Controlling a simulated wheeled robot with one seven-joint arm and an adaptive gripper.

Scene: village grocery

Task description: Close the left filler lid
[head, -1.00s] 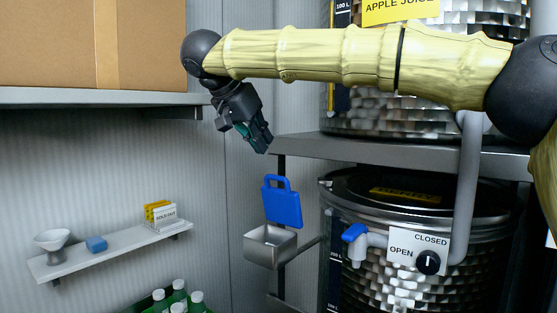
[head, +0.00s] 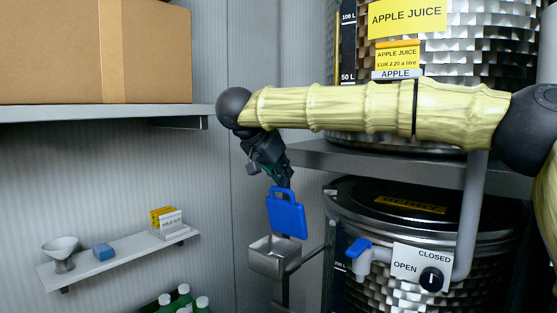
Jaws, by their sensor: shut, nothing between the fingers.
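The blue filler lid (head: 287,214) with a handle cut-out stands raised at the back edge of an open metal filler box (head: 272,258). The box sits left of the lower metal tank, on a pipe. My gripper (head: 284,183) is shut and empty, pointing down just above and behind the top of the lid's handle. I cannot tell whether its fingertips touch the lid. My arm reaches across from the right.
A grey shelf edge (head: 400,160) and the upper apple juice tank (head: 400,50) are behind my arm. The lower tank (head: 420,235) has a blue tap (head: 358,247) and an OPEN/CLOSED dial (head: 432,279).

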